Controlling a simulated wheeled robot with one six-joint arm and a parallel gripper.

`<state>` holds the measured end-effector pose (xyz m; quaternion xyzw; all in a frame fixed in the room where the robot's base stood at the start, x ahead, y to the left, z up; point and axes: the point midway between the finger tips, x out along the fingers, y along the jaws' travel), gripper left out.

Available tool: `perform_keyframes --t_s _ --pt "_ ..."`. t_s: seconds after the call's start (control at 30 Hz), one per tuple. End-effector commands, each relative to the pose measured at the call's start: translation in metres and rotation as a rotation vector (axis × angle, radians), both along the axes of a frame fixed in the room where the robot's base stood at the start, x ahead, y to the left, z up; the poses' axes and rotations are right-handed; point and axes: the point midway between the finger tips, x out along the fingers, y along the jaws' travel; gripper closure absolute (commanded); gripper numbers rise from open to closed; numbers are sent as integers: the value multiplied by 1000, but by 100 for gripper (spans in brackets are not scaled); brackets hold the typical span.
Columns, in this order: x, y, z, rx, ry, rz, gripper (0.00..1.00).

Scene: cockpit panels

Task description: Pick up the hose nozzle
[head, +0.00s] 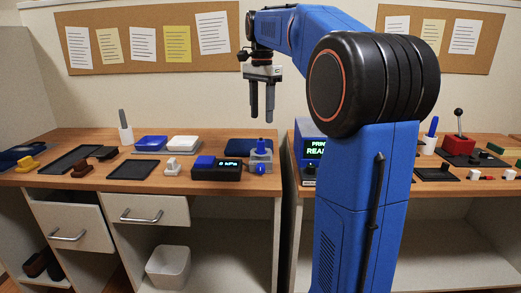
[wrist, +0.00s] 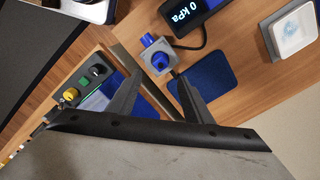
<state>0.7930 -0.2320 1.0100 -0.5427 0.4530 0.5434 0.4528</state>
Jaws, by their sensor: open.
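A small grey block (head: 257,167) with blue fittings stands at the right end of the left desk. An upright blue piece (head: 261,145), which may be the hose nozzle, is on top, and a blue knob (head: 261,169) is on its front. In the wrist view the grey block (wrist: 165,56) and the blue piece (wrist: 147,40) lie just beyond the fingertips. A dark hose (wrist: 190,47) runs from near the block toward the pressure gauge. My gripper (head: 262,117) is open and empty, pointing down above the block; its fingers also show in the wrist view (wrist: 155,85).
The pressure gauge (head: 217,169), reading 0 kPa, stands just left of the block. A dark blue pad (head: 247,146) lies behind it. A gap separates the two desks; a printer-like box (head: 309,150) stands on the right one. The air around my gripper is clear.

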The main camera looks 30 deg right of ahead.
Motion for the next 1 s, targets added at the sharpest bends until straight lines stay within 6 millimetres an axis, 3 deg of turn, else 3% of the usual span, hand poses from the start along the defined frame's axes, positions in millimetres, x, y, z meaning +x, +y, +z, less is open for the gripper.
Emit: perform_keyframes --t_s 0.2,0.47,0.8,1.0 --pt "0 0 -33 0 0 0 54" --pt "0 0 -49 0 0 1 54" --pt "0 2 -90 0 0 0 54" --pt "1 2 -96 0 -1 1 54"
